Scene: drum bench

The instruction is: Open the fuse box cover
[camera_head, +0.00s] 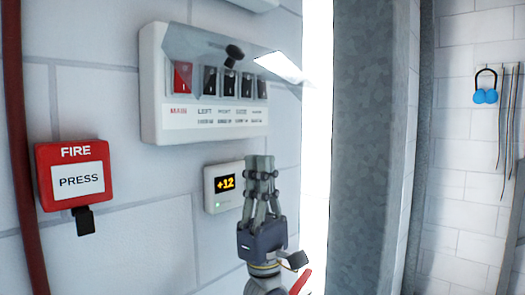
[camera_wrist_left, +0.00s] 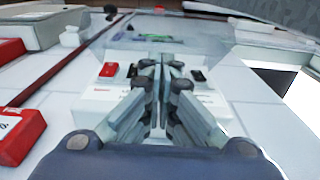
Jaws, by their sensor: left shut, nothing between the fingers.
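The white fuse box (camera_head: 150,90) is on the wall, with a red MAIN switch (camera_head: 182,77) and several black switches in a row. Its clear cover (camera_head: 195,45) stands tilted out from the top of the box, with a dark knob (camera_head: 234,52) on it. The switches show below and through it. My left gripper (camera_head: 260,160) is shut and empty, pointing up below the box's lower right, apart from the cover as far as I can tell. In the left wrist view its closed fingers (camera_wrist_left: 160,62) overlap the switch row, and the cover (camera_wrist_left: 205,45) shows beyond. My right gripper is out of view.
A red FIRE box (camera_head: 75,175) is further left, beside a red pipe (camera_head: 12,130). A grey column (camera_head: 365,150) stands at the right.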

